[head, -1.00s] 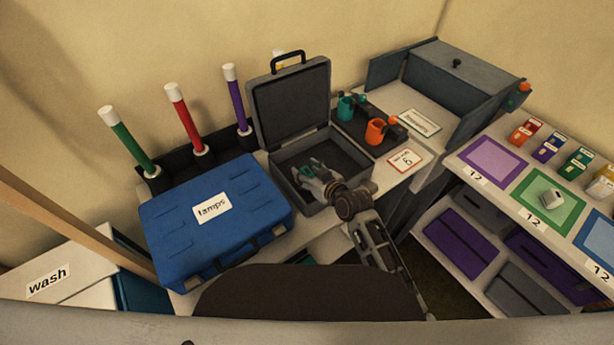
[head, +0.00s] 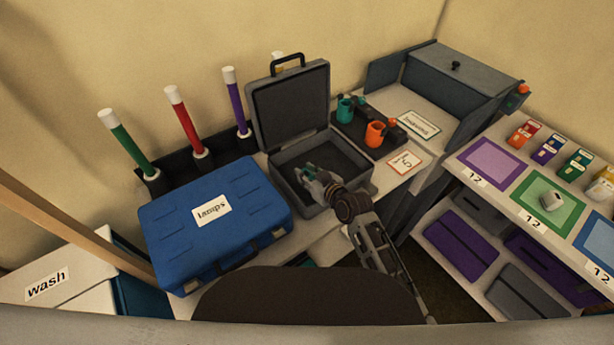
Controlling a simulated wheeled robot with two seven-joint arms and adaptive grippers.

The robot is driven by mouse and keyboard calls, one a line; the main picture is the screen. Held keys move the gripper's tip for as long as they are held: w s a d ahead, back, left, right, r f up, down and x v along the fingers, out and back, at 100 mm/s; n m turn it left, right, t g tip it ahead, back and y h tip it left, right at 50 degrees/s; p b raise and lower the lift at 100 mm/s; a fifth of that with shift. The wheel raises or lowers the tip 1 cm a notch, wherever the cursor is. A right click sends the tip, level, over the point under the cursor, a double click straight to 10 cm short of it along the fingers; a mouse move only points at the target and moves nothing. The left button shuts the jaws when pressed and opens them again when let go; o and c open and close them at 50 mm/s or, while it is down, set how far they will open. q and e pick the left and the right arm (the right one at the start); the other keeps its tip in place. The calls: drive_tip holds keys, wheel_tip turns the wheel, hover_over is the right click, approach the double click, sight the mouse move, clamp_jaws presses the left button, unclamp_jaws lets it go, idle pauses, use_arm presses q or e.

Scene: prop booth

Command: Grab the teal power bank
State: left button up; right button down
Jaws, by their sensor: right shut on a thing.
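My right gripper (head: 309,174) reaches into the open grey case (head: 338,140) on the counter, near the left part of its tray. It is shut on a small teal thing, which looks like the teal power bank (head: 309,170). Only a little teal shows between the fingers, and the fingers and wrist hide the rest. I cannot tell whether it still touches the case floor. My left gripper is not in view.
A blue lamps case (head: 245,208) stands left of the grey case, whose lid (head: 289,108) stands up behind. A dark holder with a teal cup (head: 345,108) and an orange cup (head: 375,134) is to the right. A shelf unit with coloured mats (head: 492,163) stands further right.

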sight(307, 174)
drive_tip(key=shift+r, duration=5.05)
